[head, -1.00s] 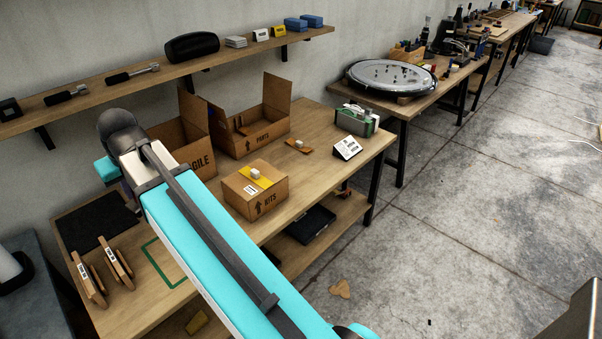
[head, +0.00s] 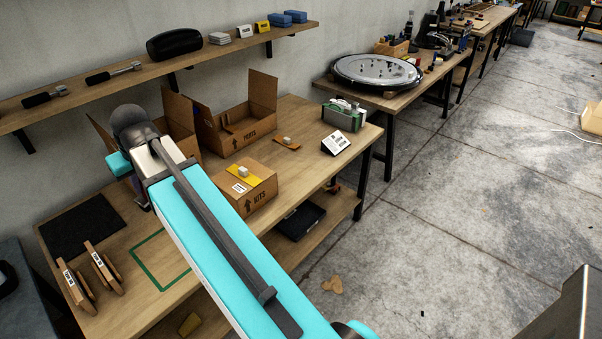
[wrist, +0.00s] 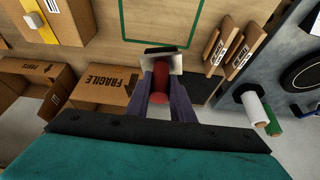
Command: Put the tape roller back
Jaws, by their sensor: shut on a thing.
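In the wrist view my gripper (wrist: 162,88) is shut on the red handle of the tape roller (wrist: 159,78). The roller's pale head with a dark edge sticks out beyond the fingers, over the bench. A green outlined rectangle (wrist: 122,24) is marked on the bench top, just past the roller head in that view. In the head view the green outline (head: 148,276) lies on the bare wood, in front of the dark mat. My arm's upper end hides most of the gripper and the roller there.
The FRAGILE box (wrist: 112,86), PARTS box (head: 236,130) and KITS box (head: 250,196) stand to the right in the head view. A wall shelf (head: 190,62) runs above.

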